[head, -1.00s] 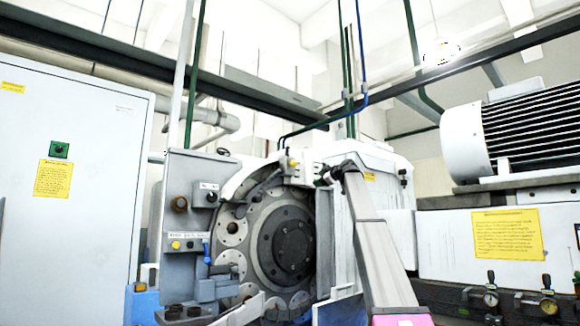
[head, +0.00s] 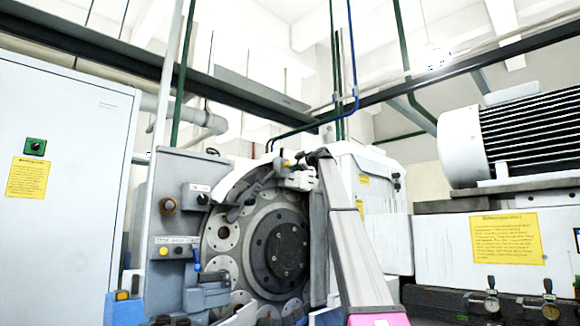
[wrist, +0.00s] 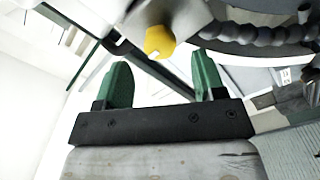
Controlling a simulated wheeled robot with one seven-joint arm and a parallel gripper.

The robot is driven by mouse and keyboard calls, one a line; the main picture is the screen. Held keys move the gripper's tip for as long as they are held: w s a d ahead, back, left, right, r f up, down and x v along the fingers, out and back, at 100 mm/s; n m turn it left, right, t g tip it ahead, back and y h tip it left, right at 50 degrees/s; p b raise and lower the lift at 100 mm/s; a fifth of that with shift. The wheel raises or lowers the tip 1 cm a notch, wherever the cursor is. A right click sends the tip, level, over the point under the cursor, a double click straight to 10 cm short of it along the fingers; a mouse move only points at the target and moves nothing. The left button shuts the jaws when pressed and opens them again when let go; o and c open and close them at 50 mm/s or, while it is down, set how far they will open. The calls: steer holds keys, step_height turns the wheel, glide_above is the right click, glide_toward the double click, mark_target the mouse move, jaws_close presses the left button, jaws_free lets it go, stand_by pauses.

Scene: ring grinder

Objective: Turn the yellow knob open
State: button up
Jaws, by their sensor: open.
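The yellow knob (wrist: 159,41) is a small faceted knob on a grey rounded fitting, near the top middle of the wrist view. In the head view it is a small yellow spot (head: 287,163) at the top of the grinder head (head: 283,245), beside my arm's end. My gripper (wrist: 163,61) has two green fingers spread wide on a dark bar. The knob appears between the fingers' lines, just past their tips, with no visible contact. Its depth from the fingers is hard to tell. In the head view the fingers cannot be made out clearly.
A dark segmented hose (wrist: 258,33) runs close to the right finger. A grey control box (head: 177,215) with a separate yellow button stands left of the grinder. A white cabinet (head: 65,150) is far left, and a large motor (head: 530,130) is at the right.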

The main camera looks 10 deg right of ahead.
steer(key=x, duration=0.4)
steer(key=shift+w, duration=0.15)
steer(key=shift+c, duration=0.3)
steer(key=c, duration=0.9)
steer(key=shift+o, duration=0.2)
